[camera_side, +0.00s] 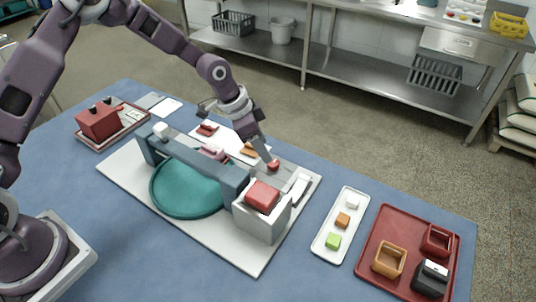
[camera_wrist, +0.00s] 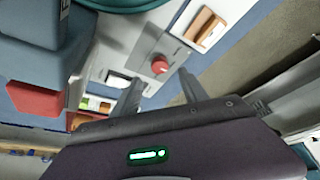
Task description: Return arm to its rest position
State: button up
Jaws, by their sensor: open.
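My gripper (camera_side: 264,152) is at the far side of the mill, with its fingertips close to a small red knob (camera_side: 273,165) on a grey panel. In the wrist view my gripper (camera_wrist: 162,88) shows two fingers spread apart with nothing between them. The red knob (camera_wrist: 160,66) lies just beyond the fingertips, apart from them as far as I can tell. The mill has a teal round dish (camera_side: 188,190), a blue-grey beam (camera_side: 195,160) and a white box (camera_side: 262,222) topped by a red block (camera_side: 263,195).
A white tray (camera_side: 322,247) with small blocks and a dark red tray (camera_side: 376,262) with containers lie to the right. A red box (camera_side: 98,121) stands at the far left. A steel bench (camera_side: 380,70) runs behind. Blue table is clear at front.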

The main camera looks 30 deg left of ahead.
jog(key=shift+s+a+r, duration=0.15)
jog(key=shift+r, duration=0.25)
jog(key=s+a+r+n+t+y, duration=0.1)
jog(key=s+a+r+n+y, duration=0.15)
jog(key=s+r, duration=0.6)
jog(key=s+a+r+n+y, duration=0.1)
jog(key=s+a+r, duration=0.4)
jog(key=r, duration=0.6)
jog(key=s+r+n, duration=0.2)
jog(key=s, duration=0.8)
jog(key=s+r+n+t, duration=0.1)
jog(key=s+r+n, duration=0.1)
jog(key=s, duration=0.8)
jog(key=shift+s+a+n, duration=0.3)
jog(key=shift+a+n, duration=0.1)
jog(key=shift+n, duration=0.35)
jog(key=shift+r, duration=0.1)
